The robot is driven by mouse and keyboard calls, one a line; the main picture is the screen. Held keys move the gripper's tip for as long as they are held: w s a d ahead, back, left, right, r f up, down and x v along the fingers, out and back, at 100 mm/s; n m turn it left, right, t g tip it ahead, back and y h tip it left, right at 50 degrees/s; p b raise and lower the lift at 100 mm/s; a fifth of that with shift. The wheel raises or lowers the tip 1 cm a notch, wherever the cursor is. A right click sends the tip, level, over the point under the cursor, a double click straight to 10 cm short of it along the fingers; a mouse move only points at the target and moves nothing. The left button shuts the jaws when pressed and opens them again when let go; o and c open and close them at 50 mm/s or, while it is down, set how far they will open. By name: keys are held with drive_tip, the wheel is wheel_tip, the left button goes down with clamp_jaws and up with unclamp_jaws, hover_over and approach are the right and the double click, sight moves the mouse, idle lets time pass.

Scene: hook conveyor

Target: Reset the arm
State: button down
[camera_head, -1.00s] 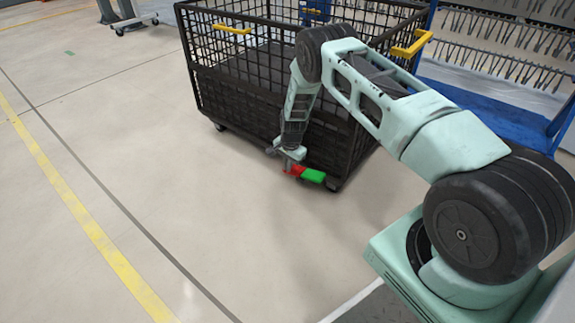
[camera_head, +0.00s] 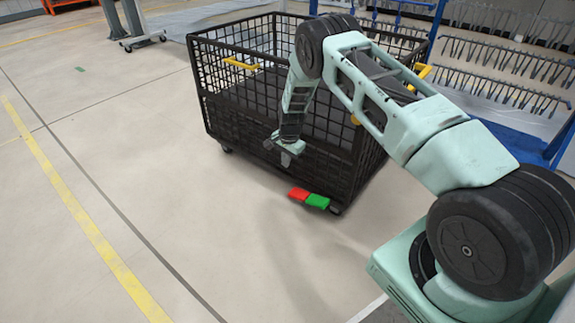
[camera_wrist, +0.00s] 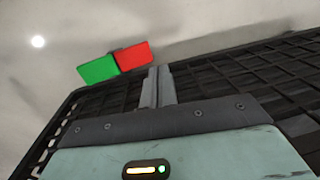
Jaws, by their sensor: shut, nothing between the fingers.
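My arm reaches out over the near side of a black wire cart (camera_head: 225,108). My gripper (camera_head: 285,157) hangs in front of the cart's near wall, shut and empty. In the wrist view my gripper's fingers (camera_wrist: 157,72) are together with nothing between them. A red and green pedal-like piece (camera_head: 310,198) sits low at the cart's near bottom edge, below and apart from my gripper. The same red and green piece (camera_wrist: 116,61) shows beyond the fingertips in the wrist view.
The cart has yellow handles (camera_head: 241,64) and castors. Blue-framed racks with rows of hooks (camera_head: 510,60) stand at the back right. A grey stand (camera_head: 133,25) is at the far left. The floor (camera_head: 130,160) left of the cart is clear, with a yellow line.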

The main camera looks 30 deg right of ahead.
idle(0.5)
drive_tip(key=s+a+r+n+y, duration=0.1)
drive_tip(key=s+a+r+n, duration=0.45)
drive_tip(key=a+r, duration=0.6)
drive_tip(key=s+a+r+n+y, duration=0.1)
drive_tip(key=s+a+r+n, duration=0.4)
drive_tip(key=a+r, duration=0.65)
drive_tip(key=s+a+r+n+g+p, duration=0.1)
drive_tip(key=s+a+r+n, duration=0.2)
drive_tip(key=s, duration=0.4)
drive_tip(key=s+a+r+n, duration=0.1)
drive_tip(key=s+a+r, duration=0.35)
drive_tip(key=s, duration=0.35)
drive_tip(key=s+d+r+n+h, duration=0.15)
drive_tip(key=s+n, duration=0.25)
drive_tip(key=s, duration=0.5)
drive_tip(key=s+d+r+n, duration=0.1)
drive_tip(key=s+r+n, duration=0.15)
drive_tip(key=s, duration=0.65)
wheel_tip(320, 180, up, 38)
drive_tip(key=p, duration=3.8)
drive_tip(key=shift+d+n, duration=0.15)
drive_tip(key=shift+n, duration=0.15)
drive_tip(key=shift+f, duration=0.1)
